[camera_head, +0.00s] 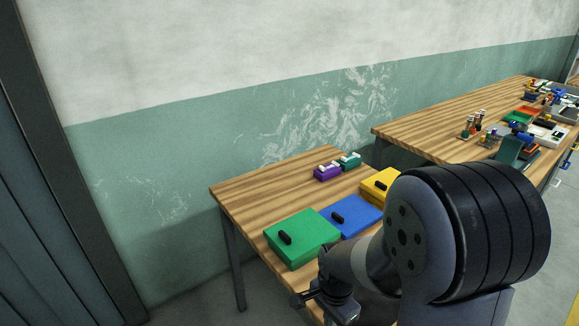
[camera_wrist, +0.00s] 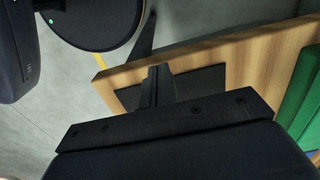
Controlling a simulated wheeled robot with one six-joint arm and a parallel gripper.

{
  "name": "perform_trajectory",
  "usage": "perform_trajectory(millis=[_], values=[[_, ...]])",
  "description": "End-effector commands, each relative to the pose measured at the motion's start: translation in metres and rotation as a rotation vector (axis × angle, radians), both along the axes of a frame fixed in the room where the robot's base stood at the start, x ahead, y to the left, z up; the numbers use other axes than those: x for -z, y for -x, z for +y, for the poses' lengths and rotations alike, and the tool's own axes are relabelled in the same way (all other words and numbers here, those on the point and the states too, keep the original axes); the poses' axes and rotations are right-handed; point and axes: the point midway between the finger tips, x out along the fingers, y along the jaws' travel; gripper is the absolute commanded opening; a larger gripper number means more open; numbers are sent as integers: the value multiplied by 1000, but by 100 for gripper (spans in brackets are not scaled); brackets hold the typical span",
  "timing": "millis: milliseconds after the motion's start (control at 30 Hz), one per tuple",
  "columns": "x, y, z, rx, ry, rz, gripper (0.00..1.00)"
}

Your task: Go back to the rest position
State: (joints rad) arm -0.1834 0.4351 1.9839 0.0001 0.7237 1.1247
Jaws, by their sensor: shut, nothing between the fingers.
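My arm reaches across the lower right of the head view. My gripper (camera_head: 303,299) shows at its lower end, beside the green box. In the wrist view my gripper (camera_wrist: 157,72) is shut and empty, with its fingers together. It is above the edge of the wooden table, which fills part of that view (camera_wrist: 240,68). The green box (camera_head: 302,240) has a black handle and sits at the table's front; it also shows at the right edge of the wrist view (camera_wrist: 303,95).
A blue box (camera_head: 352,217) and a yellow box (camera_head: 378,183) stand by the green one. Purple (camera_head: 327,174) and teal (camera_head: 350,163) containers sit further back. A second table (camera_head: 440,122) holds many small items. The wall (camera_head: 150,190) runs behind both tables.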

Motion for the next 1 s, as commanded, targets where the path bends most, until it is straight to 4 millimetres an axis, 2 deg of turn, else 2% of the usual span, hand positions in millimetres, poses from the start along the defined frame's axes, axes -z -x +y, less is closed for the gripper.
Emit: perform_trajectory(millis=[33, 500, 700, 1000], values=[[-4, 3, 5, -3, -1, -6, 0], [-82, 2, 4, 2, -1, -4, 0], [-96, 2, 3, 1, 0, -1, 0], [-98, 2, 3, 1, -1, -1, 0]])
